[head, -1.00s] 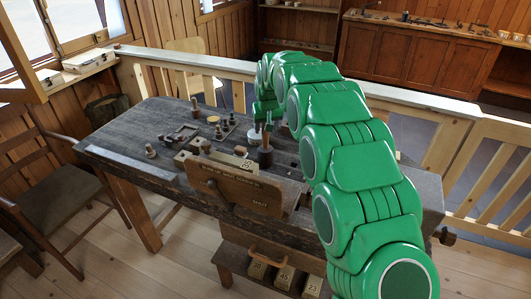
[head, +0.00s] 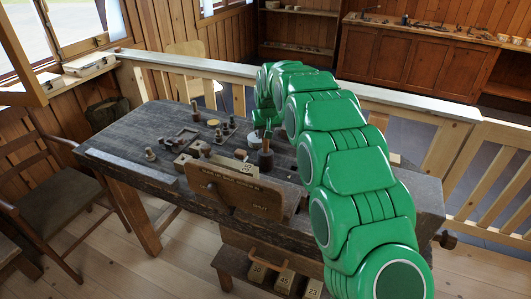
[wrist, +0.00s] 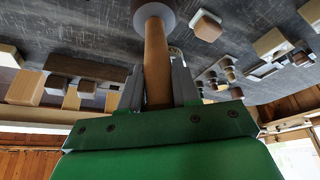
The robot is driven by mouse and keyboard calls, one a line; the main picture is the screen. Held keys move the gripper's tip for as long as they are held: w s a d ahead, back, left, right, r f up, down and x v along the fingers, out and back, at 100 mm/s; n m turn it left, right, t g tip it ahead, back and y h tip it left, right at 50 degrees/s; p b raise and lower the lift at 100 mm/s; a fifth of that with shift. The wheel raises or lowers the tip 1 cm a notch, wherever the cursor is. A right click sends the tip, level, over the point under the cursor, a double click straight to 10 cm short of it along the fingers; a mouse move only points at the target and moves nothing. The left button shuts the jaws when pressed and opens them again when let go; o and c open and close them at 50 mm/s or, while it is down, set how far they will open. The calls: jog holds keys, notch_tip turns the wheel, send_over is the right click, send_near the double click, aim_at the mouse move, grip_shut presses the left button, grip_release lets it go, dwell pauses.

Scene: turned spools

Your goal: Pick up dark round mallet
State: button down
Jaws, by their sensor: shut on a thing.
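The dark round mallet (head: 265,159) stands on the workbench in the head view, dark head down and pale wooden handle up. In the wrist view its dark head (wrist: 153,12) is at the top edge and its handle (wrist: 157,65) runs down between the fingers. My gripper (head: 267,134) is at the handle in the head view, partly hidden by my green arm. In the wrist view my gripper (wrist: 157,80) is shut on the handle, one grey finger on each side. I cannot tell whether the head touches the bench.
The dark workbench (head: 120,128) holds several turned pieces and small blocks (head: 182,162) left of the mallet. A wooden board with lettering (head: 235,190) stands in front of it. A pale railing (head: 210,66) runs behind the bench. The bench's left end is mostly clear.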

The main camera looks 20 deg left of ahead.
jog(key=shift+r, duration=0.1)
jog(key=shift+r, duration=1.5)
jog(key=shift+s+d+r, duration=0.25)
jog(key=shift+s+r, duration=0.1)
jog(key=shift+r, duration=0.1)
jog(key=shift+s+d+r, duration=0.2)
jog(key=shift+s+r, duration=0.1)
jog(key=shift+r, duration=0.15)
jog(key=s+d+r, duration=0.7)
jog(key=s+r, duration=0.1)
jog(key=s, duration=0.2)
jog(key=shift+s, duration=0.15)
